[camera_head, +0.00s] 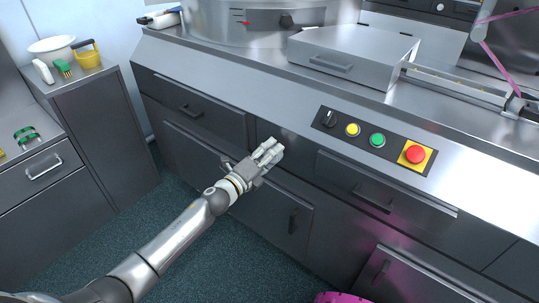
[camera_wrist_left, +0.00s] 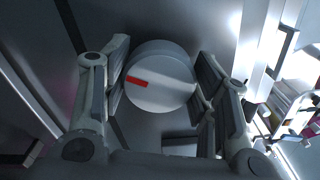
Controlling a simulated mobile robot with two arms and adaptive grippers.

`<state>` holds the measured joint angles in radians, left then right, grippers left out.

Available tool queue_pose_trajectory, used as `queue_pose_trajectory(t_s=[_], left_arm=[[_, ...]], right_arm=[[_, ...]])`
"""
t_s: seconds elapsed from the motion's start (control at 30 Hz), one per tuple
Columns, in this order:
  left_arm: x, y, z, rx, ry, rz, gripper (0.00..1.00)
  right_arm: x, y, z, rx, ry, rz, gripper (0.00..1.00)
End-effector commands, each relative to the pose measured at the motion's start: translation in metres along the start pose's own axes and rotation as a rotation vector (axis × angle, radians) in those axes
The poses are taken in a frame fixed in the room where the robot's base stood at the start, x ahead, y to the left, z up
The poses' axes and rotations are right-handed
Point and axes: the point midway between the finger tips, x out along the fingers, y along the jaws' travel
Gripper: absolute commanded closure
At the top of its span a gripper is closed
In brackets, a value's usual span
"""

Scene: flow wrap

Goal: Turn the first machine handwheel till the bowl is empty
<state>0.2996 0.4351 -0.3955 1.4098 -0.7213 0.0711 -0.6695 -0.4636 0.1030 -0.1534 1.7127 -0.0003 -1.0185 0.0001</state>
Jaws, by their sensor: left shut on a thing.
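My left gripper (camera_head: 269,152) is at the front of the steel machine, left of the button panel. In the left wrist view, a round grey handwheel (camera_wrist_left: 160,92) with a short red mark sits between its fingers. The fingers are shut on its rim from both sides. In the head view the gripper hides the handwheel. A large round steel bowl (camera_head: 225,27) stands on the machine top at the upper edge, with a red mark and a black knob on its side. Its inside is out of view. My right gripper is not in view.
A panel (camera_head: 333,139) with a black switch, yellow and green buttons and a red stop button is right of my gripper. A steel box (camera_head: 360,50) lies on the machine top. A side cabinet at left holds a white bowl (camera_head: 52,44) and yellow container (camera_head: 88,55).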

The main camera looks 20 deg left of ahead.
Motion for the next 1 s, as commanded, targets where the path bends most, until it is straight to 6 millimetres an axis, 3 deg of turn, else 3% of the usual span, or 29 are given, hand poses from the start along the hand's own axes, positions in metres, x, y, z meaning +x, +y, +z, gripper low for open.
queue_pose_trajectory(t_s=[0.37, 0.4, 0.53, 1.0], left_arm=[[-0.0007, 0.0022, -0.0020, 0.002, 0.003, 0.003, 0.70], [-0.0007, 0.0022, -0.0020, 0.002, 0.003, 0.003, 0.41], [-0.0005, 0.0016, -0.0014, 0.001, 0.002, 0.002, 0.24], [-0.0088, 0.0017, -0.0003, 0.002, 0.001, 0.003, 0.24]], right_arm=[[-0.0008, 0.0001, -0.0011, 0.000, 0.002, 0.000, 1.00], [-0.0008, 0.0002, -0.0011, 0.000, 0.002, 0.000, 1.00], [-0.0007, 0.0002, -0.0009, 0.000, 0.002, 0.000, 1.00], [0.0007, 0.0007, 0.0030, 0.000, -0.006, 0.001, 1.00]])
